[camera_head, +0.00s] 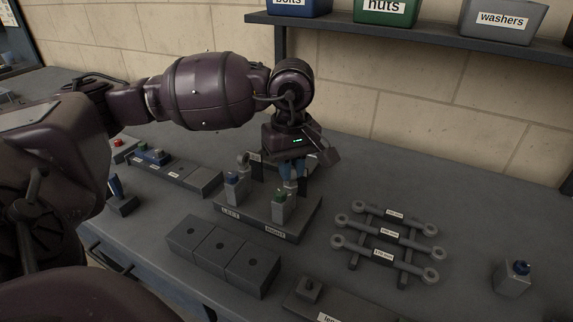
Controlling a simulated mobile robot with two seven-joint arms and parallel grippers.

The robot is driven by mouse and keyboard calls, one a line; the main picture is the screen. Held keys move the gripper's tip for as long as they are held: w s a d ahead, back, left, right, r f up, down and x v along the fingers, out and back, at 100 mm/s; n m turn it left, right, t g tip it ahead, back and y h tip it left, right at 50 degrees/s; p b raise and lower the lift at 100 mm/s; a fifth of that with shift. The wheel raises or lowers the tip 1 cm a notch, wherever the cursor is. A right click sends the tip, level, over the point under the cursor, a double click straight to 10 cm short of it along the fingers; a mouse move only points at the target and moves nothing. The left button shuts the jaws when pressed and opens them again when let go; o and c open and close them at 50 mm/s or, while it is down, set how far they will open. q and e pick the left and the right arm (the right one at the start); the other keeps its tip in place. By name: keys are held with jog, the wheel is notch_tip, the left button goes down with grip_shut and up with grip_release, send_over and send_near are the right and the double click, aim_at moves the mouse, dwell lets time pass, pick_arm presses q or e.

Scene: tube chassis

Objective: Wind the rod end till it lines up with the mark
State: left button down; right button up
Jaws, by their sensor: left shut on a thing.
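My left gripper (291,180) points down over the back of the dark fixture (255,218) marked LEFT and RIGHT. Its blue fingers are shut on a small grey piece, which looks like the rod end; the fingers hide most of it. A second ring-shaped rod end (243,159) stands at the fixture's back left. A grey block with a blue top (233,188) stands on the left side and one with a green top (283,208) on the right. The mark cannot be made out. My right gripper is not in view.
Several tubes with ringed ends lie on a rack (388,241) at the right. A block with three holes (222,256) sits in front of the fixture. A small blue-topped block (514,277) stands far right. A shelf (420,38) with labelled bins runs along the back wall.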

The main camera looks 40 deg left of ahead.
pick_arm(q)
jog(key=shift+d+f+n, duration=0.15)
jog(key=shift+f+n, duration=0.15)
jog(key=shift+f, duration=0.4)
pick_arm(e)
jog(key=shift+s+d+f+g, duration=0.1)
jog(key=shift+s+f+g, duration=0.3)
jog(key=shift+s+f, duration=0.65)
pick_arm(q)
jog(key=n, duration=0.1)
jog(key=n+p, duration=0.1)
jog(key=n, duration=0.3)
jog(key=shift+r, duration=0.25)
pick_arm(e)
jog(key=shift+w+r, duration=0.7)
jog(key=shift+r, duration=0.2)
pick_arm(q)
jog(key=shift+r, duration=0.1)
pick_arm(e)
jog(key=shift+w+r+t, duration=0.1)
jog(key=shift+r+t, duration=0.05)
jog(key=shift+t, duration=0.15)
